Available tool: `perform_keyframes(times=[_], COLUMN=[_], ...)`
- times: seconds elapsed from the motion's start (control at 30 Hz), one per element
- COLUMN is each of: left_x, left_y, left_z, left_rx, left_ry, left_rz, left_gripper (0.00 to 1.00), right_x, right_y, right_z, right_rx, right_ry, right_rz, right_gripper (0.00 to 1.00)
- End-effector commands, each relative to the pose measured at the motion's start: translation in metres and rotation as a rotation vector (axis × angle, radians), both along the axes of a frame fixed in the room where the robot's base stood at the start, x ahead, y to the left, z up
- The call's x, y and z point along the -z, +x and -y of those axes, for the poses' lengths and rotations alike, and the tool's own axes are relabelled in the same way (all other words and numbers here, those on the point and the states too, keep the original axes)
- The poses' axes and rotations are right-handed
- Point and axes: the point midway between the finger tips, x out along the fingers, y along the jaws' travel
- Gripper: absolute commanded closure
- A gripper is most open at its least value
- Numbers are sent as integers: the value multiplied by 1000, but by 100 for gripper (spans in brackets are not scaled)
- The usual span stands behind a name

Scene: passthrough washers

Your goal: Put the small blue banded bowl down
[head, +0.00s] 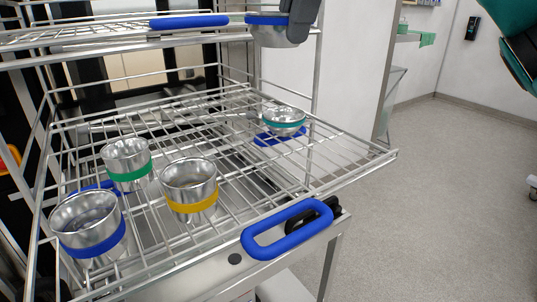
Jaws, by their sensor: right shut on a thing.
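The small blue banded bowl (277,37) is a shiny metal bowl at the top centre, at the right end of the upper wire shelf (110,34). My right gripper (291,20) is shut on its right side, with the dark fingers at the rim. The bowl's base shows below the shelf's front rail line. I cannot tell whether it touches the shelf. The top of the gripper is cut off by the picture edge.
The lower wire shelf (345,153) holds a larger blue banded bowl (82,213), a green banded cup (126,157), a yellow banded cup (188,176) and a teal banded bowl (284,115). Blue handles (288,229) sit on the frame. The lower shelf's right front is bare.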

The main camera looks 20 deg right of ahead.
Motion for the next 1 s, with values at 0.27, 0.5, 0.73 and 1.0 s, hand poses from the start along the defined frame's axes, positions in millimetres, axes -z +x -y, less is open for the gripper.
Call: perform_keyframes(times=[0.27, 0.5, 0.73, 1.0], left_x=[19, 20, 14, 17], left_y=[-7, -6, 2, 3], left_z=[4, 11, 11, 11], left_rx=[6, 16, 16, 16], left_ry=[-4, -16, -19, -18], left_rz=[-24, -22, -5, -6], left_gripper=[57, 57, 57, 57], right_x=[68, 128, 154, 185], right_y=[0, -1, 0, -1], right_z=[1, 1, 1, 1], right_rx=[1, 1, 2, 2], right_ry=[-3, -1, 1, -1], right_rz=[-3, -3, 1, -3], right_gripper=[100, 100, 100, 100])
